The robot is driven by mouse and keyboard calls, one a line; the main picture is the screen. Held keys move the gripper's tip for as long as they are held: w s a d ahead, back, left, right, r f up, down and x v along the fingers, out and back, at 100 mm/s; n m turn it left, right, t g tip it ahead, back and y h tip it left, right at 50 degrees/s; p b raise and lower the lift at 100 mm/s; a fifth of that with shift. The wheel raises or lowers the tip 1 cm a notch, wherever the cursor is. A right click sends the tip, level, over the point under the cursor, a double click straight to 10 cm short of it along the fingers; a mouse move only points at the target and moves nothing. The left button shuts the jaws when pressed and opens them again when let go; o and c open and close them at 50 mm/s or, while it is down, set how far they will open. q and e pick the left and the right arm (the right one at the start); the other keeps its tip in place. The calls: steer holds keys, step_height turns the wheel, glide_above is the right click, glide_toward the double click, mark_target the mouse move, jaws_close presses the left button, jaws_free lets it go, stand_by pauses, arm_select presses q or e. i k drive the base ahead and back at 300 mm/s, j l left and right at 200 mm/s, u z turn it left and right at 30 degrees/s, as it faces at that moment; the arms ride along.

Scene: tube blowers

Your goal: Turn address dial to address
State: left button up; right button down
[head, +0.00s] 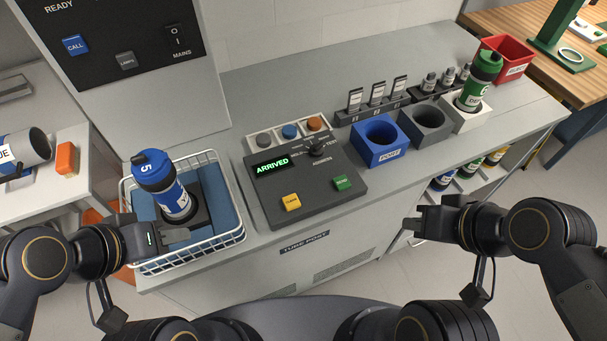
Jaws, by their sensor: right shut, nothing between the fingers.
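The address dial (316,149) is a black knob at the back right of the dark control panel (330,192). Small labels ring it, including one that seems to read TEST, and ADDRESS is printed below. Its exact pointing is too small to read. The panel's display (272,166) shows ARRIVED in green. My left gripper (185,235) is at the white wire basket, close beside the blue canister; its finger opening is unclear. My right gripper (416,225) is shut and empty in front of the counter, right of the panel and away from the dial.
A blue canister (157,177) stands in the wire basket (143,266). The panel has yellow (291,202) and green (342,183) buttons. Right of it are a blue port (377,158), a grey socket (425,139) and a green canister (479,85). Small cards stand behind.

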mark_target(316, 150)
steer(key=i+l+u, duration=0.1)
steer(key=l+u, duration=0.15)
steer(key=u, duration=0.15)
steer(key=l+u, duration=0.35)
steer(key=i+l+u, duration=0.1)
steer(key=l+u, duration=0.3)
steer(key=j, duration=0.1)
